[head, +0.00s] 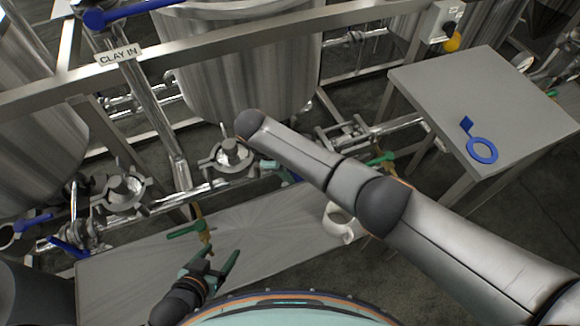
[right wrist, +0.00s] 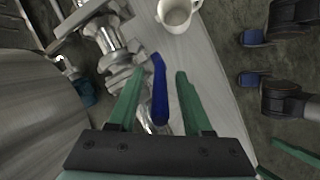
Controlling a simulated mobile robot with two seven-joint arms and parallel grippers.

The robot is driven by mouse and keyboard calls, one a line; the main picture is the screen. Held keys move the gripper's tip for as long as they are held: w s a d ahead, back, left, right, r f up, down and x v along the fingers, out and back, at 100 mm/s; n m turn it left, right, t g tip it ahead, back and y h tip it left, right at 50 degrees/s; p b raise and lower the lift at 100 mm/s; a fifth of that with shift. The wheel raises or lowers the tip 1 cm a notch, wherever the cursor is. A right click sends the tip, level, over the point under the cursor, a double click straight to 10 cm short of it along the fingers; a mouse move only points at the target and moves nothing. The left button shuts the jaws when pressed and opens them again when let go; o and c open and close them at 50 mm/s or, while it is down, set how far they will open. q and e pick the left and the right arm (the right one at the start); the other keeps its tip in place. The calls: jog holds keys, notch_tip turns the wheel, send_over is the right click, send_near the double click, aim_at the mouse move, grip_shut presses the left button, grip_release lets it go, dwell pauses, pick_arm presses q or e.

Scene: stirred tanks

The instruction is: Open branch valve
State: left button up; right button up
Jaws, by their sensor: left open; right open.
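A valve with a blue lever (right wrist: 160,100) shows in the right wrist view, beside the steel pipe fittings. The lever lies between the two green fingers of my right gripper (right wrist: 159,73), which is open with gaps visible on both sides. I cannot tell how deep the lever sits between them. In the head view my right arm covers most of this valve and the right gripper. My left gripper (head: 218,264) is open and empty in the head view, just below a green-handled valve (head: 188,230). I cannot read a label for the branch valve.
A white mug (head: 340,222) stands near the right end of the low grey bench (head: 120,270). Other blue-handled (head: 66,247) and green-handled valves (head: 383,160) line the pipe. Steel tanks (head: 245,60) stand behind.

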jog(key=p+v, duration=0.1)
jog(key=v, duration=1.1)
jog(key=shift+a+r, duration=0.15)
jog(key=shift+r, duration=0.1)
jog(key=shift+s, duration=0.1)
jog(key=shift+c, duration=0.2)
